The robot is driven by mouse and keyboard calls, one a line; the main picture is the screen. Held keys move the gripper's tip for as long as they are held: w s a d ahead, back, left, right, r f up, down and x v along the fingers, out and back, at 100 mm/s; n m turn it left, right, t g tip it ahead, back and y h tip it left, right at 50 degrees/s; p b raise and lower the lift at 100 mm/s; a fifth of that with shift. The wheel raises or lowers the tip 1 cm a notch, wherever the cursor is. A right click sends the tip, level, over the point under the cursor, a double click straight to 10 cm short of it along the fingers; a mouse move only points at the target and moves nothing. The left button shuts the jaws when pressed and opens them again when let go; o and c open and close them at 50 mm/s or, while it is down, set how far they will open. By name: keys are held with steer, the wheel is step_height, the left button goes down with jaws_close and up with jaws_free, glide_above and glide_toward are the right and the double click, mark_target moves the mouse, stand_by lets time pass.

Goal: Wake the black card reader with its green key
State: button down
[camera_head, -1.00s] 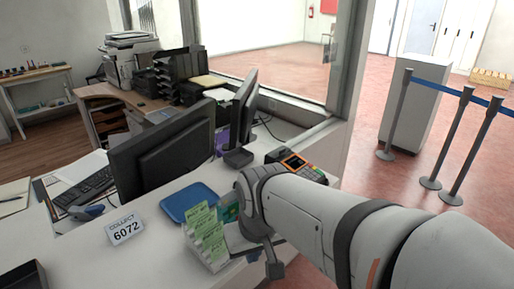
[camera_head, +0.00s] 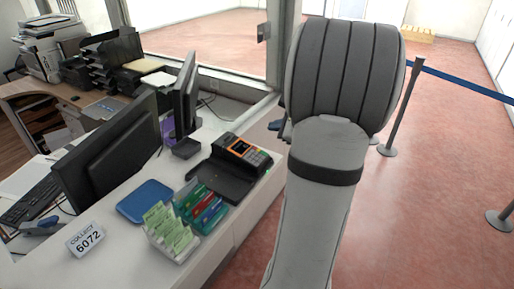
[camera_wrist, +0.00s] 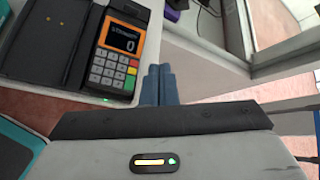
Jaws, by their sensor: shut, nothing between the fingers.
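The black card reader (camera_head: 241,150) stands on the counter, with an orange-framed screen and a keypad. My gripper (camera_wrist: 159,72) shows in the wrist view as two blue-grey fingers pressed together, empty. The fingers are to the right of the reader, past the counter edge in the picture, not over the keys. In the head view my arm mostly hides the gripper.
Left of the reader are a card rack (camera_head: 203,208), a leaflet holder (camera_head: 168,232), a blue tray (camera_head: 146,201) and a "COLLECT 6072" sign (camera_head: 86,239). Monitors (camera_head: 110,150) stand behind. A window post (camera_head: 283,50) rises behind the reader.

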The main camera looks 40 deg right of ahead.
steer(key=shift+d, duration=0.1)
stand_by(0.3)
steer(key=b, duration=0.6)
glide_above(268, 157)
steer(key=f, duration=0.7)
steer(key=shift+s+d+f, duration=0.15)
steer(key=shift+s+f, duration=0.2)
steer(key=shift+s, duration=0.05)
steer(key=shift+w+f+b, duration=0.15)
steer(key=shift+f+b, duration=0.3)
steer(key=shift+b, duration=0.1)
steer(key=shift+f, duration=0.1)
stand_by(0.4)
steer(key=shift+w+f+b, duration=0.1)
steer(key=shift+f+b, duration=0.2)
steer(key=shift+b, duration=0.3)
steer(key=shift+f+b, duration=0.25)
steer(key=shift+b, duration=0.05)
stand_by(0.4)
steer(key=shift+r, duration=0.1)
steer(key=shift+r+p, duration=0.4)
steer(key=shift+r, duration=0.2)
steer(key=shift+r, duration=0.1)
